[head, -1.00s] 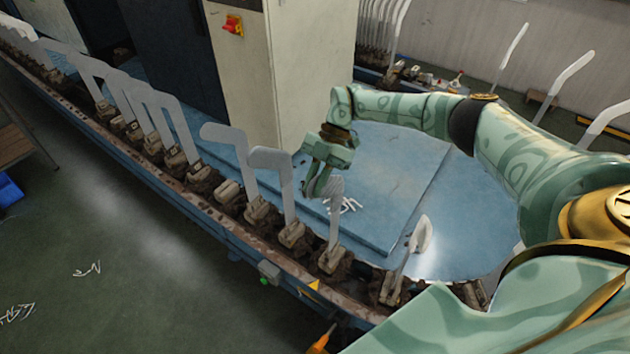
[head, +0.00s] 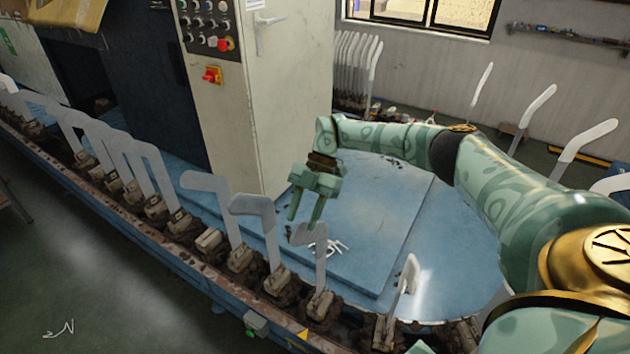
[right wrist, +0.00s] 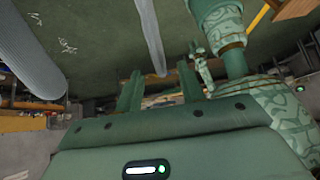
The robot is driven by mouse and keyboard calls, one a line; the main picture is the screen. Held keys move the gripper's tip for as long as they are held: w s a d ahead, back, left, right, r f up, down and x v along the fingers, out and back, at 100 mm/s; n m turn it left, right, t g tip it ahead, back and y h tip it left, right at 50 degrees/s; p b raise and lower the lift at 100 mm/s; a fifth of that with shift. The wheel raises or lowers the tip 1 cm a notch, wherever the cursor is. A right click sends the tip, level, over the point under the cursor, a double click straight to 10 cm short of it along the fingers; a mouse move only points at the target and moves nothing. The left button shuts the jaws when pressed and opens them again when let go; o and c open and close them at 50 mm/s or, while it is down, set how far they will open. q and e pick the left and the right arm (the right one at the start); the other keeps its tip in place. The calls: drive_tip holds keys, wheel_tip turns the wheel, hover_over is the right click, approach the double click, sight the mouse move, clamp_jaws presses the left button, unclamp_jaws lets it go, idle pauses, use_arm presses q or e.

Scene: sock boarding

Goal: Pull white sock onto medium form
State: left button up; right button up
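Grey foot-shaped forms stand upright in a row of holders. One form (head: 321,262) stands just below and right of my right gripper (head: 304,221). Larger-looking forms stand to its left, such as one (head: 258,206) with a broad toe. I cannot tell which is medium. I cannot make out a white sock for certain. My right gripper's fingers are apart, pointing down, with nothing visible between them. The right wrist view shows these fingers (right wrist: 160,92), with a ribbed grey form (right wrist: 28,45) at left and a thin form (right wrist: 151,36) beyond. A small green hand there (right wrist: 203,68) may be my left gripper; its fingers are unclear.
A blue platform (head: 385,190) with white marks (head: 325,246) lies behind the row. A control cabinet (head: 225,110) stands at the back left. A paler, smaller form (head: 410,274) stands at the right. The blue rail (head: 200,280) runs along the front.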

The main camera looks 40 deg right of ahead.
drive_tip(key=b+v, duration=0.2)
drive_tip(key=v, duration=1)
